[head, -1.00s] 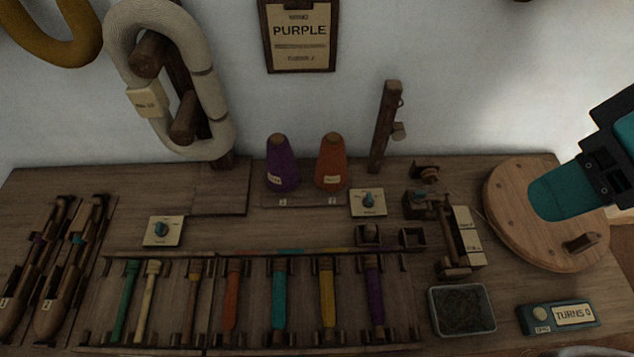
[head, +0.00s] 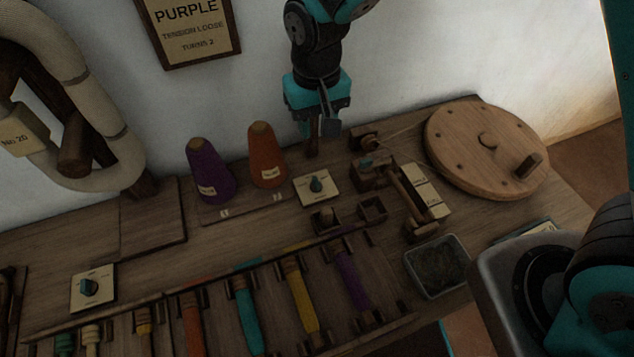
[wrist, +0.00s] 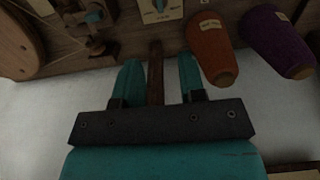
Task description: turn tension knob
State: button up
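I cannot read which is the tension knob. My gripper (head: 327,128) is above the bench's back edge, behind the right-hand knob and apart from it. In the wrist view its two fingers (wrist: 158,78) are spread, with the wooden post (wrist: 156,72) showing between them and gaps on both sides.
A wall card (head: 190,28) reads PURPLE, TENSION LOOSE, TURNS 2. Purple (head: 210,171) and orange (head: 266,156) cones stand left of the right-hand knob. A winder (head: 412,192), a round wooden wheel (head: 470,150) and a grey tray (head: 437,266) are to its right. Bobbins lie in front.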

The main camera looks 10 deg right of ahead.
aim_at(317, 182)
notch_tip(317, 182, down, 18)
jog(key=shift+r+b, duration=0.25)
jog(key=shift+b, duration=0.1)
jog(key=shift+c, duration=0.2)
grip_shut()
